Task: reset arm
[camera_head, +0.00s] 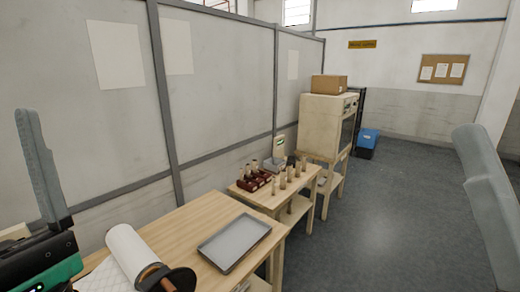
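My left gripper (40,172) is at the left edge, with one long grey finger pointing up above a black and green body. Its other finger does not show, so its opening cannot be told. A grey part of my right arm or gripper (485,190) shows at the right edge, cut off by the frame; its fingertips are not clear. A white wadding roll (128,250) with a brown core and a dark disc (168,281) at its near end lies on the near table, to the right of the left gripper. No held object shows.
A grey metal tray (234,241) lies on the near wooden table (185,218). A second table holds several wooden pegs (283,180), dark red blocks (253,182) and a scale-like device (275,164). A cabinet (322,125) stands beyond. Grey partition walls run along the left; the floor at right is clear.

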